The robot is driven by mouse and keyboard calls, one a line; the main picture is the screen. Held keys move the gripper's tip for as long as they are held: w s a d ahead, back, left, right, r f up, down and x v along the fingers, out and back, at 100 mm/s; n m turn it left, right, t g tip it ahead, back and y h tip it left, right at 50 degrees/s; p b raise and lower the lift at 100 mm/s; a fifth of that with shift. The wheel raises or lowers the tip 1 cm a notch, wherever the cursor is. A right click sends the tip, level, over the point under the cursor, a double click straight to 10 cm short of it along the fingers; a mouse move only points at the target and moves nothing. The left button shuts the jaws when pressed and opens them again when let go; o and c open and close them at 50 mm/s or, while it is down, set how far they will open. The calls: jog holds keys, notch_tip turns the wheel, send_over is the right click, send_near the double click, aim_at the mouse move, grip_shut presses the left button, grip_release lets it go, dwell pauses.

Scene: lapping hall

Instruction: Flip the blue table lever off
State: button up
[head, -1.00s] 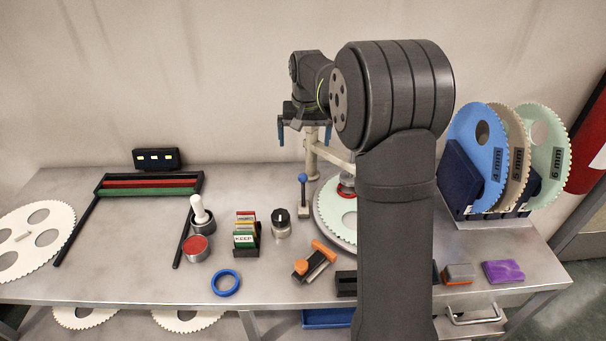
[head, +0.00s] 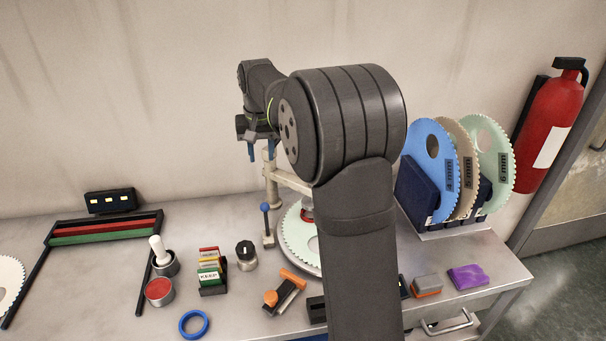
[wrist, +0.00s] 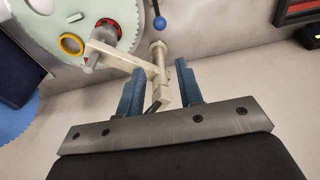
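The table lever is a thin stalk with a blue ball knob (head: 265,208) on a small beige base, standing upright on the bench left of the round plate. In the wrist view its blue knob (wrist: 159,22) shows at the top, beyond the fingertips. My gripper (head: 261,151) is above and behind the lever, close to the top of a cream post, and does not touch the lever. In the wrist view my gripper (wrist: 159,68) is open, with blue fingers apart. The cream post (wrist: 159,75) appears between them; whether it is truly between or beyond, I cannot tell.
The cream post and its arm (head: 290,180) stand beside the pale toothed plate (head: 298,250). A black-capped knob (head: 246,255) and a card holder (head: 210,272) are left of the lever. An orange-handled tool (head: 285,292) lies in front. Toothed discs (head: 432,165) stand at right.

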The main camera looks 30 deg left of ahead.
jog(key=shift+s+f, duration=0.15)
jog(key=shift+f, duration=0.3)
jog(key=c, duration=0.3)
jog(key=f+n+t+h, duration=0.1)
jog(key=f+t, duration=0.1)
jog(key=f, duration=0.2)
jog(key=s+a+f+n+t+h, duration=0.1)
jog(key=f+n+h, duration=0.1)
jog(key=f, duration=0.2)
jog(key=s+f+n+t+h, duration=0.1)
jog(key=f+t, duration=0.1)
jog(key=f, duration=0.1)
jog(key=shift+s+a+f+n+t+h, duration=0.2)
jog(key=shift+a+f+n+t+h, duration=0.1)
jog(key=shift+a+f+n, duration=0.1)
grip_shut()
jog(key=s+a+f+n+t+y, duration=0.2)
jog(key=s+a+f+n+t, duration=0.4)
jog(key=n+t, duration=0.1)
jog(key=shift+s+a+f+n+y, duration=0.15)
jog(key=shift+a+f+n+y, duration=0.2)
jog(key=shift+n, duration=0.25)
